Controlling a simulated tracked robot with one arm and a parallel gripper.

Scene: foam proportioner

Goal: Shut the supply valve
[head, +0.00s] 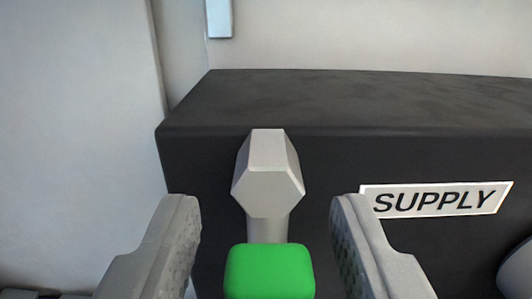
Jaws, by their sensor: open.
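The supply valve shows as a grey hexagonal hub (268,180) on the front of a dark box, with a short grey stem below it and a green handle end (269,271) at the bottom of the head view. The handle points downward in the picture. A white label reading SUPPLY (436,199) is on the box to the right of the valve. My gripper (266,215) is open, with one finger on each side of the valve stem and green handle. Gaps show between both fingers and the handle. The lower part of the green end is cut off by the frame.
The dark box (350,100) fills the middle and right. A pale wall or panel (75,130) stands at the left. A grey rounded part (518,270) shows at the lower right edge. A small light piece (219,18) hangs at the top.

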